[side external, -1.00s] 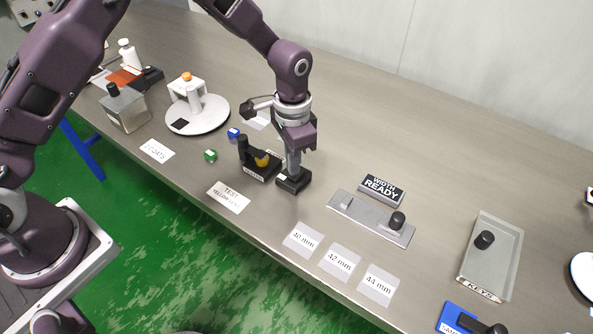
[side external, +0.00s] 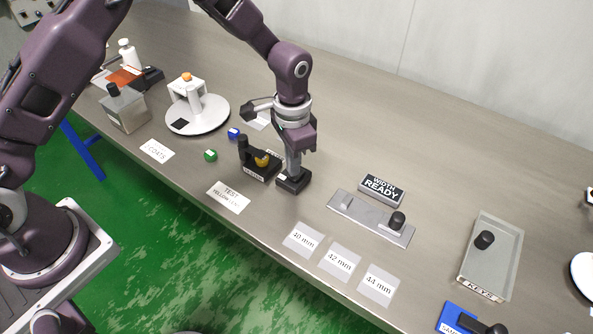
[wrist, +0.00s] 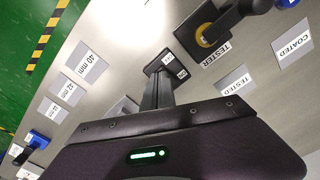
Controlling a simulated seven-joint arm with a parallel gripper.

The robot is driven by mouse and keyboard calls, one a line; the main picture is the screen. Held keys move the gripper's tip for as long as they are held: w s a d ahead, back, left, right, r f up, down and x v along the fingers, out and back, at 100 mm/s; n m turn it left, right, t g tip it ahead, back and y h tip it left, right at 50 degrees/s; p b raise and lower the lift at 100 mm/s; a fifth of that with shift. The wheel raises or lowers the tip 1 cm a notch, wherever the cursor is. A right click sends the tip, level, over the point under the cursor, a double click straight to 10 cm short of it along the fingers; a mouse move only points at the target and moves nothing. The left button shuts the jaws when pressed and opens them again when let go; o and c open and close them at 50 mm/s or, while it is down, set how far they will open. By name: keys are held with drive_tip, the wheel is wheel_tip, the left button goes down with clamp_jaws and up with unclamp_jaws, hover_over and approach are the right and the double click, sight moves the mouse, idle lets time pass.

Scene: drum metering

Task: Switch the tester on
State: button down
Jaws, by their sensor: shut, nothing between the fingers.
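The tester (side external: 258,165) is a black block with an upright post and a yellow round part, near the middle of the table; it also shows in the wrist view (wrist: 205,38). Beside it on the right is a small black switch box (side external: 291,184), which carries small white labels in the wrist view (wrist: 181,73). My gripper (side external: 293,171) points down onto this box, shut and empty. In the wrist view its fingertips (wrist: 158,80) reach the box and hide part of it. I cannot tell whether they touch it or how the switch is set.
A metal slide plate (side external: 360,215) and a WIDTH READY sign (side external: 381,190) are to the right.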

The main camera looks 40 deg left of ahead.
drive_tip(key=shift+f, duration=0.75)
drive_tip(key=shift+r, duration=3.55)
drive_tip(key=s+a+r+n+t, duration=0.1)
drive_tip(key=s+a+r, duration=0.25)
drive_tip(key=r, duration=0.45)
drive_tip(key=s+a+r+n+t, duration=0.1)
drive_tip(key=s+a+r, duration=0.3)
drive_tip(key=r, duration=0.5)
drive_tip(key=s+a+r+n+t, duration=0.1)
drive_tip(key=s+a+n, duration=0.1)
drive_tip(key=s, duration=0.8)
drive_tip(key=s+a+r+n+t, duration=0.2)
drive_tip(key=s, duration=0.7)
drive_tip(key=shift+s+r+t, duration=0.25)
drive_tip(key=shift+s+t, duration=0.05)
drive_tip(key=shift+s, duration=0.05)
